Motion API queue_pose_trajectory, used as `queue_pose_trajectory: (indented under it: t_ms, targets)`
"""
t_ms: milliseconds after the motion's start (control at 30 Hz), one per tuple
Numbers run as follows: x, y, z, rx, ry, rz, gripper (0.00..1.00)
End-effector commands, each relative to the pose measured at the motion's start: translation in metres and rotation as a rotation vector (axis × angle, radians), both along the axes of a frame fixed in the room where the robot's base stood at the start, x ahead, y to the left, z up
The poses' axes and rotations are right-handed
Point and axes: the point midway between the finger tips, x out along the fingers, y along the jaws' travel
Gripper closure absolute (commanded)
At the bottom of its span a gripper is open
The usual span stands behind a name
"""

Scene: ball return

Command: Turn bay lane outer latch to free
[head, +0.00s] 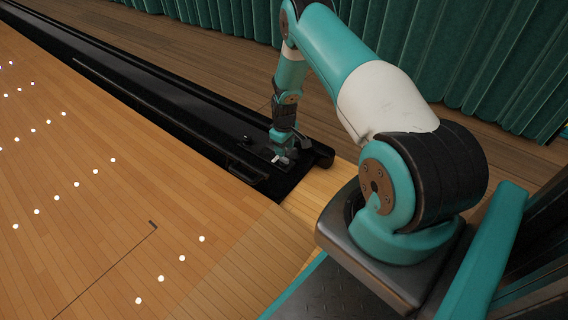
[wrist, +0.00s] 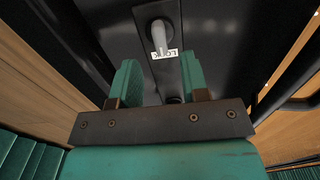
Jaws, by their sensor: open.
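A black panel (wrist: 150,75) carries a short grey latch handle (wrist: 160,33) with a rounded end. A white label (wrist: 164,54) with dark letters sits at the handle's near end; it seems to read LOCK, though the small letters are unclear. My gripper (wrist: 160,78) is open, its two teal fingers spread apart over the panel. The handle lies ahead of the fingertips, apart from them in the picture. A small dark knob (wrist: 173,100) shows between the fingers. In the head view my gripper (head: 282,158) points down at the black lane end, hiding most of the latch.
The long black gutter (head: 150,88) runs to the far left beside the wooden lane (head: 90,190). A low dark bar (head: 247,172) and a raised black end block (head: 322,155) stand close to my gripper. Teal curtains (head: 480,60) hang behind.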

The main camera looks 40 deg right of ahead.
Motion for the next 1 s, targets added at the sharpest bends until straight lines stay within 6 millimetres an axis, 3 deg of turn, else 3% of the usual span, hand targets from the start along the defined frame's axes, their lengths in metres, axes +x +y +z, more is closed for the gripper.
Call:
queue_pose_trajectory:
  t_ms: [33, 200, 667, 833, 1000]
  targets:
    - [0.0, 0.0, -0.017, 0.0, 0.001, 0.0, 0.58]
    - [0.0, 0.0, -0.039, 0.0, 0.0, 0.0, 0.58]
    - [0.0, 0.0, -0.047, 0.0, 0.0, 0.0, 0.58]
    - [0.0, 0.0, -0.047, 0.0, 0.0, 0.0, 0.98]
    - [0.0, 0.0, -0.047, 0.0, 0.0, -0.001, 1.0]
